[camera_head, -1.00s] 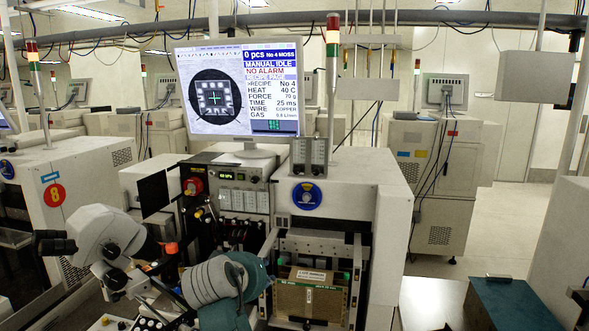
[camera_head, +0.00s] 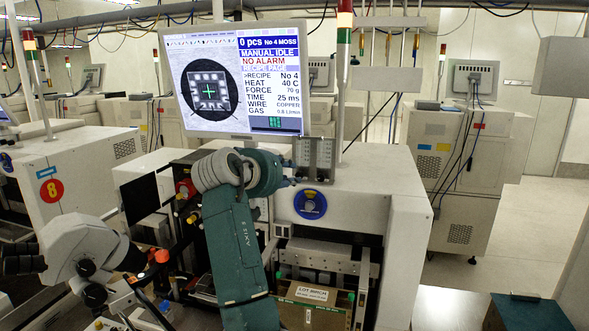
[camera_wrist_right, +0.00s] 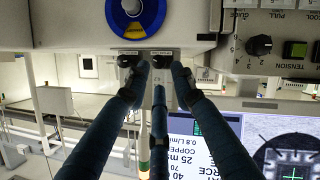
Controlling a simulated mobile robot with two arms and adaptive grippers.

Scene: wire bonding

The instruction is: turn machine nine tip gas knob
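The gas flowmeter block (camera_head: 314,157) stands on the machine's front top edge, right of the monitor. In the right wrist view, which is upside down, a left black knob (camera_wrist_right: 130,60) and a right black knob (camera_wrist_right: 160,57) sit side by side at the block's end. I cannot tell which is the tip gas knob. My right gripper (camera_wrist_right: 161,76) has its dark fingers spread, with the right knob between and just beyond the tips. Contact is unclear. In the head view the right gripper (camera_head: 287,181) is small, beside the block's lower edge. My left gripper is not in view.
The monitor (camera_head: 238,80) stands close behind my right arm. A round blue badge (camera_head: 310,203) is below the block. A microscope (camera_head: 80,250) is at lower left. A cardboard box (camera_head: 318,306) sits in the machine's lower bay. A black tension knob (camera_wrist_right: 259,45) is nearby.

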